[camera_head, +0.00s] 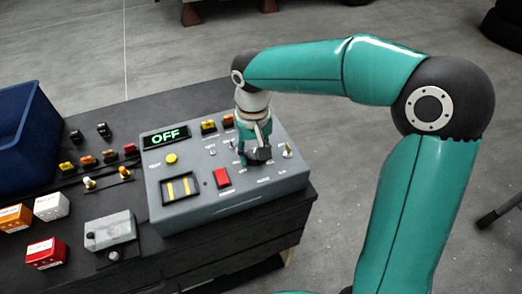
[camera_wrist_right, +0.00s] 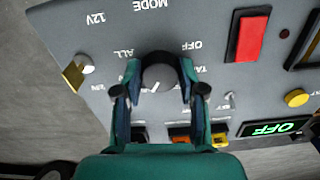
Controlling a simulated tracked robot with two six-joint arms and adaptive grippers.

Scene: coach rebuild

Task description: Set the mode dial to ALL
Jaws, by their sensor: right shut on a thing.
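The grey control box (camera_head: 190,208) stands on the dark bench, and its green display (camera_head: 165,137) reads OFF. The mode dial (camera_wrist_right: 157,73) is a round grey knob with a white mark, between printed OFF and ALL labels; MODE is printed farther from the gripper. My right gripper (camera_wrist_right: 160,68) has its fingers around the dial, one on each side, closed on it. In the head view my right gripper (camera_head: 256,153) points down onto the box's right part and hides the dial. My left gripper is in neither view.
A red switch (camera_head: 222,177) and a yellow button (camera_head: 171,158) lie left of the gripper on the panel. A brass-coloured piece (camera_wrist_right: 75,73) stands near the panel edge. A blue bin (camera_head: 28,140) and small boxes (camera_head: 47,252) are at the left of the bench.

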